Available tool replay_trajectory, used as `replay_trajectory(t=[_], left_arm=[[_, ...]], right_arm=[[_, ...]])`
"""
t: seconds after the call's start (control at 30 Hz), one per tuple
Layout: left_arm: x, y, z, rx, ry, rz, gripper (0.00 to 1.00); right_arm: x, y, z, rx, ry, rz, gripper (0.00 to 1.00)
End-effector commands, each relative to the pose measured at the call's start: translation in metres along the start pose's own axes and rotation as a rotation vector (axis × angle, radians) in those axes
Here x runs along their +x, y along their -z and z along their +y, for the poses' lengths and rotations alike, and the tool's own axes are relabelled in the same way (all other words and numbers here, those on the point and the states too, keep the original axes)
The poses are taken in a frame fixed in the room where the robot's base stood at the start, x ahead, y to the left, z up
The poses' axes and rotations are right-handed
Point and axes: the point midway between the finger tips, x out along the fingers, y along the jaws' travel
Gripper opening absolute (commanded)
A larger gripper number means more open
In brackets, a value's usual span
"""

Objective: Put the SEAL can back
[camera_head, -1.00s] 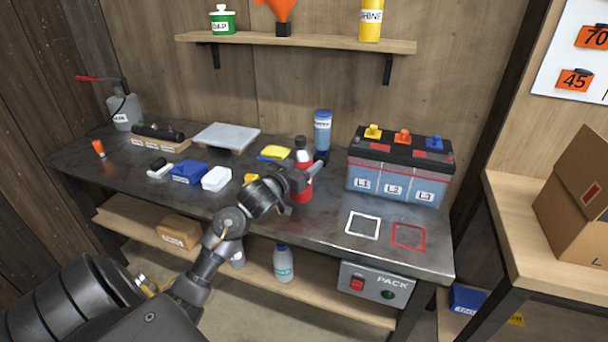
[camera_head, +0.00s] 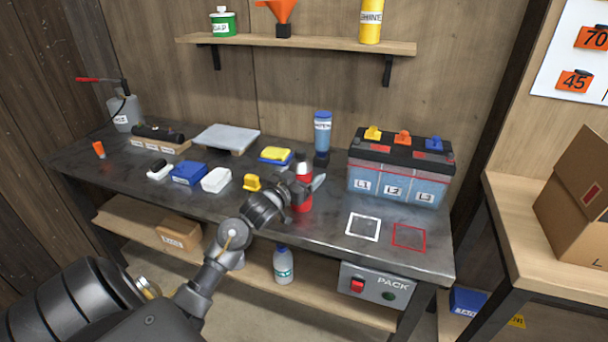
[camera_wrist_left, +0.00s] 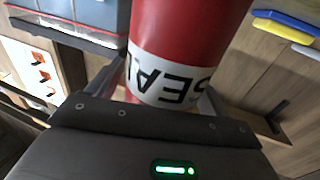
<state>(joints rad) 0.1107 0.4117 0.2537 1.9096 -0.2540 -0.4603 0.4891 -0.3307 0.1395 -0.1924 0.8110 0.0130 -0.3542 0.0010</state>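The SEAL can (camera_head: 304,172) is red with a white band and a dark cap. It stands upright over the bench, left of the battery. In the left wrist view the can (camera_wrist_left: 190,35) fills the middle, its SEAL label upside down. My left gripper (camera_head: 302,188) has one finger on each side of the can and is shut on it. Part of the can is hidden behind the gripper. I cannot tell whether its base touches the bench. My right gripper is not in view.
The bench (camera_head: 330,240) bears a battery (camera_head: 395,185), a blue bottle (camera_head: 322,130) close behind the can, a yellow piece (camera_head: 252,183) to its left, and white (camera_head: 363,227) and red (camera_head: 409,237) square outlines. A shelf (camera_head: 330,45) hangs above. The bench front right is clear.

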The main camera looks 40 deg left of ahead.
Motion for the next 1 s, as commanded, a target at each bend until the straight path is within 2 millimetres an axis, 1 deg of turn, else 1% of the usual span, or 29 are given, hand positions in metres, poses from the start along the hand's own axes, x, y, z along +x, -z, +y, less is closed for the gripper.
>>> replay_trajectory(t=[0.23, 0.3, 0.37, 0.47, 0.7, 0.8, 0.9, 1.0], left_arm=[[0.000, 0.001, 0.000, 0.000, 0.000, 0.000, 0.80], [0.000, 0.004, 0.000, 0.001, 0.000, 0.001, 0.80], [-0.005, 0.002, 0.000, 0.001, 0.001, -0.002, 0.80], [-0.021, 0.002, 0.000, 0.001, 0.000, -0.002, 0.80], [-0.073, 0.001, 0.000, 0.002, 0.000, -0.003, 0.80], [-0.091, 0.002, 0.000, 0.001, -0.001, -0.002, 0.80], [-0.105, 0.002, 0.000, 0.001, 0.000, -0.002, 0.80], [-0.115, 0.003, 0.000, 0.000, 0.000, -0.001, 0.80]], right_arm=[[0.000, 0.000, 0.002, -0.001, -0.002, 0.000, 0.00], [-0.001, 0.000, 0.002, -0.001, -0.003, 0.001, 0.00], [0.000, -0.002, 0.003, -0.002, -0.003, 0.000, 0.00], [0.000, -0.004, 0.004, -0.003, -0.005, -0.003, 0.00], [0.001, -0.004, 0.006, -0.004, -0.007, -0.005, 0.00], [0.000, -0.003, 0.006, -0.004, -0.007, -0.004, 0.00], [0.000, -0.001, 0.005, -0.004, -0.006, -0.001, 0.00], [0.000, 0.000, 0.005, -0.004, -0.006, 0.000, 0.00]])
